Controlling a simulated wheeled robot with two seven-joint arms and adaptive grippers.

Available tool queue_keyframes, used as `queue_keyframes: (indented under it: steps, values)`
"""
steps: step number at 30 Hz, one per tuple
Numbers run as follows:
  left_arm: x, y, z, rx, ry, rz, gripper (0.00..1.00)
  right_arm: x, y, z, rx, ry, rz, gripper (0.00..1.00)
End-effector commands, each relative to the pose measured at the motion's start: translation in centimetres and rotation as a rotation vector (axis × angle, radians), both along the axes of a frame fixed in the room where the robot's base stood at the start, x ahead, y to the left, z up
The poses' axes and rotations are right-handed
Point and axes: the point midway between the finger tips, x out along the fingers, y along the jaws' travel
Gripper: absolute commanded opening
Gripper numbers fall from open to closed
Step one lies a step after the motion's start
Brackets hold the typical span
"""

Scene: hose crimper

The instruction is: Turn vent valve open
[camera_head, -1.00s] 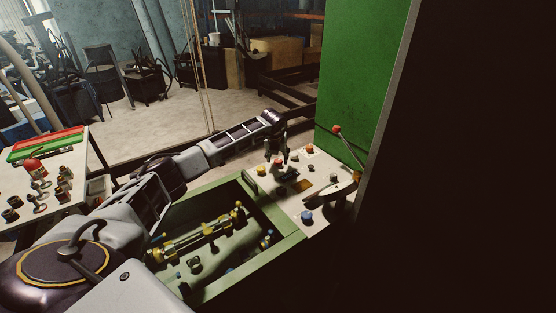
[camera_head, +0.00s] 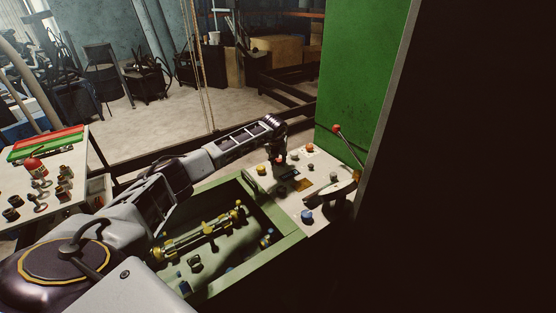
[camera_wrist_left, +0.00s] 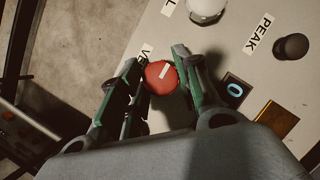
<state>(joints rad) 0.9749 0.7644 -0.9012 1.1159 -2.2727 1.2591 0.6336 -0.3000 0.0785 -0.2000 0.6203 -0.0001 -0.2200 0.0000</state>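A round red knob (camera_wrist_left: 160,77) with a white mark across its top sits on the pale control panel. A partly hidden label beside it begins with "VE". My left gripper (camera_wrist_left: 158,68) is around the knob, one finger on each side. The fingers are very close to the knob's sides, but I cannot tell whether they press on it. In the head view my left gripper (camera_head: 280,157) points down at the panel's far side, and the red knob shows at its tip. My right gripper is not in view.
A green cabinet (camera_head: 362,70) stands behind.

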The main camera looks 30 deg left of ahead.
Motion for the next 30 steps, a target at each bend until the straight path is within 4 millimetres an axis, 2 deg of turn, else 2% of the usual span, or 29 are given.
queue_keyframes:
  steps: [1,3,17,30]
  values:
    - [0.0,0.0,0.0,0.0,0.0,0.0,0.18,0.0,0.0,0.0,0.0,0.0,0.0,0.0]
    - [0.0,0.0,0.0,0.0,0.0,0.0,0.09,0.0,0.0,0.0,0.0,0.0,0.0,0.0]
    - [0.0,0.0,0.0,0.0,-0.001,-0.056,0.09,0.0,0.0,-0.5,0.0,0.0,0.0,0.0]
    - [0.0,0.2,-0.1,0.0,-0.003,-0.277,0.09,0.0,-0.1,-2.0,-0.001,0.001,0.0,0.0]
